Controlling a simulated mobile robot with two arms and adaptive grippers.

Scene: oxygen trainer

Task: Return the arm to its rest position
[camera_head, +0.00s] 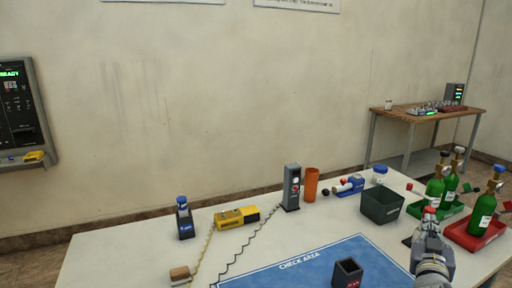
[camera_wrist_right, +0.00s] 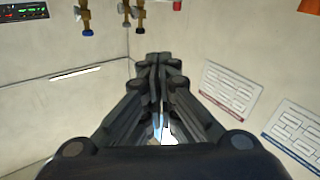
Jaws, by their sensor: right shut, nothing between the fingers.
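My right gripper (camera_head: 430,222) is at the lower right of the head view, over the right side of the white table (camera_head: 120,262). In the right wrist view, the fingers of this gripper (camera_wrist_right: 158,62) are closed together and hold nothing. It is just left of the green bottles and apart from them as far as I can tell. My left gripper is not in view.
Green bottles (camera_head: 435,192) with brass valves stand in green and red (camera_head: 462,237) trays at the right. A dark bin (camera_head: 382,208), orange cup (camera_head: 311,184), grey meter (camera_head: 291,187) and yellow device (camera_head: 237,217) stand further left. The blue mat (camera_head: 300,272) holds a small dark box (camera_head: 346,273).

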